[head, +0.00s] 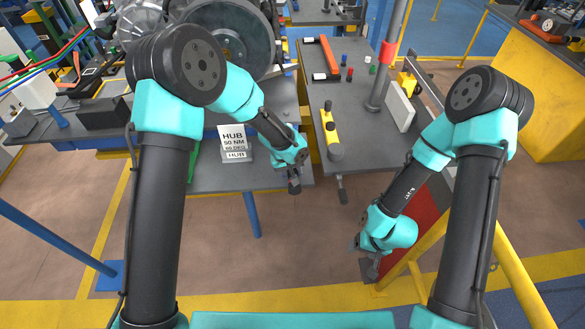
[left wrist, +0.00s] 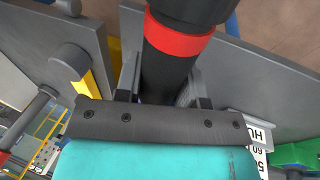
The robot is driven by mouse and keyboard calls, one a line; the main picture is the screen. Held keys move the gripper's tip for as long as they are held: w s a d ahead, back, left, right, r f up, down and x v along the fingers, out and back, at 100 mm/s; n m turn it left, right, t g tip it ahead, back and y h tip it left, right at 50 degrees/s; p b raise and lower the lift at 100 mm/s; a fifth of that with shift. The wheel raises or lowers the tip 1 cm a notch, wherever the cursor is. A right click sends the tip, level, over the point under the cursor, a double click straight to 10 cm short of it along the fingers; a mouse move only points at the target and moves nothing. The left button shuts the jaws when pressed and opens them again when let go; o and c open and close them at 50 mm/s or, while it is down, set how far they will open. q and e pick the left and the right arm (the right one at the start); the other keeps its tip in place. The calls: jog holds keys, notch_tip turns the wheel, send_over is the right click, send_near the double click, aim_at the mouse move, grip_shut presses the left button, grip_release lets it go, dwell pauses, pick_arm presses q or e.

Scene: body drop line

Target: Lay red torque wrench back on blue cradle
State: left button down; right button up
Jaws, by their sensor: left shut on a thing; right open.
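In the head view only a short dark end of the wrench (head: 294,187) shows below the gripper; the rest is hidden. I cannot clearly make out the blue cradle in either view. My right gripper (head: 373,267) is open and empty, low at the right, in front of a red panel.
A yellow tool with a grey end (head: 330,130) lies on the right grey table (head: 353,120). An orange-red bar (head: 329,57) lies further back. A HUB sign (head: 234,142) stands left of my left gripper. A pole with a red collar (head: 388,52) rises from the right table.

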pick_arm(q)
jog(key=shift+f, duration=0.3)
jog(key=c, duration=0.6)
grip_release()
jog(key=shift+f, duration=0.1)
jog(key=shift+c, duration=0.2)
jog(key=shift+r, duration=3.05)
jog(key=shift+a, duration=0.1)
